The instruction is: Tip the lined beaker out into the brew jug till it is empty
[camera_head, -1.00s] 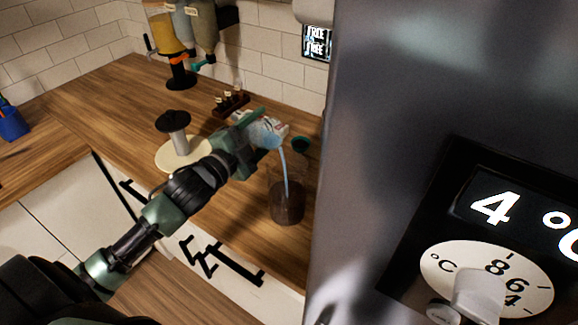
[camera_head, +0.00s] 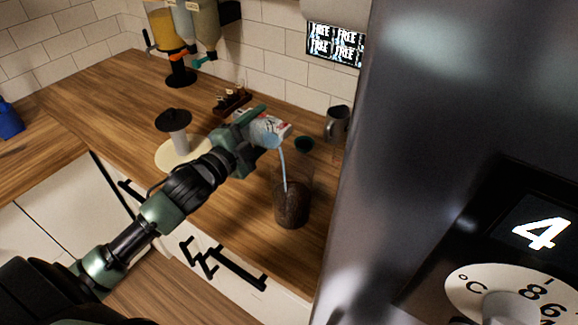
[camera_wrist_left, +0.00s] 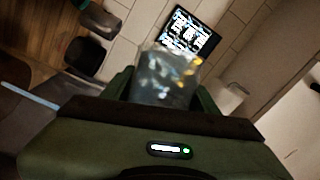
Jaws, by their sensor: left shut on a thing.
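The lined beaker (camera_head: 270,132) is clear with reddish marks. It is tilted over on its side in my left gripper (camera_head: 254,130), which is shut on it above the counter. In the left wrist view the beaker (camera_wrist_left: 165,78) shows between the fingers, blurred. A thin pale-blue stream runs from its mouth down into the brew jug (camera_head: 292,205). The jug is clear, stands upright on the wooden counter and holds something dark brown in its lower part. How much liquid is left in the beaker is hard to tell. My right gripper is not in view.
A large grey appliance (camera_head: 450,90) with a dial and display fills the right side, close to the jug. A black-topped press (camera_head: 174,125) stands left on a pale round mat.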

